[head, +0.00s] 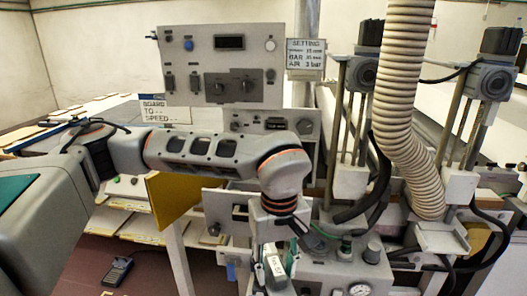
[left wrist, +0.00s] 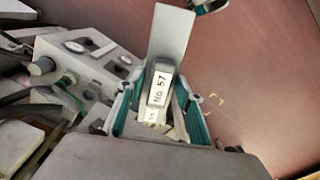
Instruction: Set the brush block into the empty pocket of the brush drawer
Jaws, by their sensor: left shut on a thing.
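My left gripper (head: 274,262) hangs below its wrist at the bottom middle of the head view, in front of the machine. It is shut on the brush block, a grey piece with a white label; the block (left wrist: 160,88) reads "No. 57" in the left wrist view, between the teal-lined fingers of the gripper (left wrist: 160,112). A flat light-grey plate sticks up behind the label; I cannot tell if it belongs to the block. I cannot make out the brush drawer or its empty pocket for sure. My right gripper is not seen in the head view.
A grey control box with a gauge (head: 360,289) and knobs stands close to the right of the gripper. A ribbed hose (head: 408,100) and dark cables hang further right.

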